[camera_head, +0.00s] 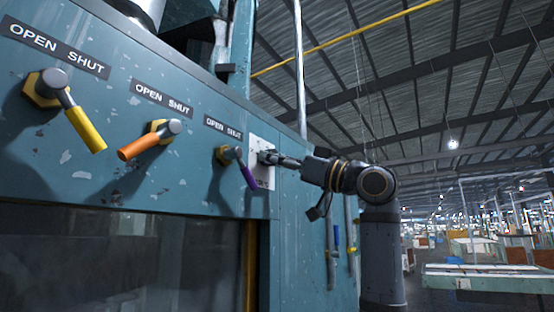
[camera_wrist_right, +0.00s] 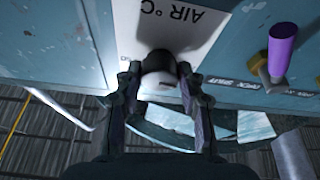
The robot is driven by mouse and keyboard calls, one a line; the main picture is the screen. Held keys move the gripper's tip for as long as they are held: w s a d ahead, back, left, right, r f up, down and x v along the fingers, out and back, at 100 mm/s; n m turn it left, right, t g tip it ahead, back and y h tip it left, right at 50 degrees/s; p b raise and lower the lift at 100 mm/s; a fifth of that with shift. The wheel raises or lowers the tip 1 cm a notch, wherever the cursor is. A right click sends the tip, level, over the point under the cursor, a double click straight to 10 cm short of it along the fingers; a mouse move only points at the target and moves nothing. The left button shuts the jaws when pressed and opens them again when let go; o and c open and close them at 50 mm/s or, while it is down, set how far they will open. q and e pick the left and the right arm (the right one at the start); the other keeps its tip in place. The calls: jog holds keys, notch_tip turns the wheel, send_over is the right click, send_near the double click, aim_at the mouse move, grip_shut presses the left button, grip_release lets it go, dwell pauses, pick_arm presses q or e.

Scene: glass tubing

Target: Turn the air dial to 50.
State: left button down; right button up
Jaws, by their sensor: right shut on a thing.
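In the head view the plate (camera_head: 262,155) sits on the teal panel, right of the purple lever. My right gripper (camera_head: 272,158) reaches it from the right. In the wrist view its two fingers (camera_wrist_right: 158,82) are shut on the knob, one on each side. The dial's scale and pointer cannot be read in either view. My left gripper is not in view.
Three levers stick out of the panel: yellow (camera_head: 86,130), orange (camera_head: 139,147) and purple (camera_head: 246,174). The purple one (camera_wrist_right: 283,45) is close beside my right gripper. Tools (camera_head: 336,238) hang below my arm. Free space lies to the right.

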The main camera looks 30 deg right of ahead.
jog(key=shift+m, duration=0.4)
jog(key=shift+c, duration=0.4)
jog(key=shift+a+r+m+g+h+p, duration=0.15)
jog(key=shift+m+g+h+p, duration=0.65)
jog(key=shift+m, duration=4.5)
jog(key=shift+d+r+m+g+h+p, duration=0.1)
jog(key=shift+m+g+h, duration=1.35)
jog(key=shift+m, duration=3.85)
jog(key=shift+a+r+m+g+h+p, duration=0.3)
jog(key=shift+m+g+h, duration=0.8)
jog(key=shift+m, duration=4.2)
jog(key=shift+d+f, duration=0.2)
